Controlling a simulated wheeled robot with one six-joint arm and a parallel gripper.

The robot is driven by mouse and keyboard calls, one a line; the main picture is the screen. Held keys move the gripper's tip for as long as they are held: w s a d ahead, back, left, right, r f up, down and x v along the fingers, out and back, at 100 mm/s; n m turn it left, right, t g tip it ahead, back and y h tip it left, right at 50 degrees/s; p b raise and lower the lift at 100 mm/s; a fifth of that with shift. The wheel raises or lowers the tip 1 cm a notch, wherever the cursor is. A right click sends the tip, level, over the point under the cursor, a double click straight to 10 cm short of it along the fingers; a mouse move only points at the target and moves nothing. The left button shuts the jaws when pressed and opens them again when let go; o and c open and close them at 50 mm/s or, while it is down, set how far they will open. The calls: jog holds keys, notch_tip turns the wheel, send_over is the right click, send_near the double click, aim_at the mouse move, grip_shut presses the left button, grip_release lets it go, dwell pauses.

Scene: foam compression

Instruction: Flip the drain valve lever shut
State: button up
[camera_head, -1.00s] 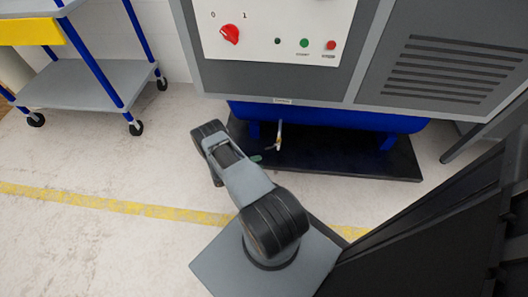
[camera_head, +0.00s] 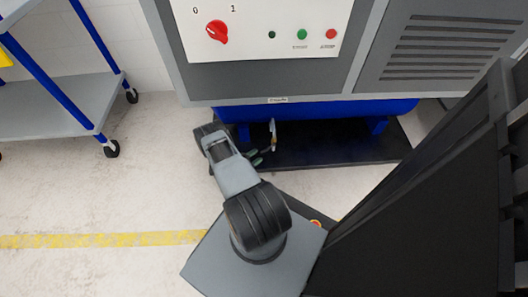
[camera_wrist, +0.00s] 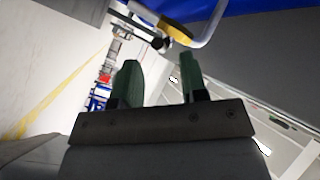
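The drain valve hangs under the blue tank (camera_head: 330,110). In the wrist view a yellow part that looks like its lever (camera_wrist: 174,30) lies beyond my fingertips, beside a dark fitting and a pale bent pipe (camera_wrist: 212,24). In the head view the pale valve piece (camera_head: 272,130) is small, and its lever's angle is hard to tell. My gripper (camera_wrist: 159,62) has its two green fingers apart with nothing between them. In the head view the gripper (camera_head: 258,157) is low, just left of and nearer than the valve, apparently not touching it.
The grey machine's control panel (camera_head: 262,30) overhangs the valve, with a red knob (camera_head: 217,32) and buttons. A black base plate (camera_head: 340,152) lies below the tank. A blue and grey cart (camera_head: 45,105) stands at left. The floor between is clear.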

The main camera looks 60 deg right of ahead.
aim_at(264, 151)
jog(key=shift+b+x, duration=0.4)
jog(key=shift+x, duration=2.25)
jog(key=shift+c, duration=0.3)
grip_shut()
